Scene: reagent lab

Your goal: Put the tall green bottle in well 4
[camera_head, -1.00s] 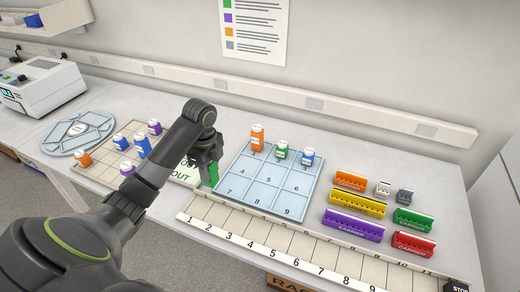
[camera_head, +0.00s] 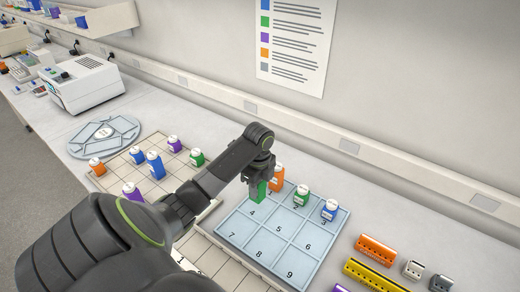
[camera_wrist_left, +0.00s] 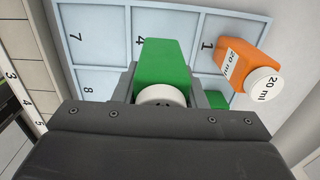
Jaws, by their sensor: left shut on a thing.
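My left gripper (camera_head: 259,172) is shut on the tall green bottle (camera_head: 257,192) and holds it, roughly upright, over the pale blue tray near well 4. The well 4 number (camera_head: 252,212) shows just below the bottle. In the left wrist view the green bottle (camera_wrist_left: 165,62), with a white cap, sits between the fingers (camera_wrist_left: 163,90), and its far end overlaps well 4. I cannot tell whether its base touches the tray. The tray (camera_head: 268,242) has numbered square wells. My right gripper is not in view.
An orange bottle (camera_head: 277,178) in well 1, a green bottle (camera_head: 301,197) in well 2 and a blue bottle (camera_head: 329,210) in well 3 stand along the tray's back row. Wells 5 to 9 look empty. Several bottles stand on a grid (camera_head: 122,178) at left.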

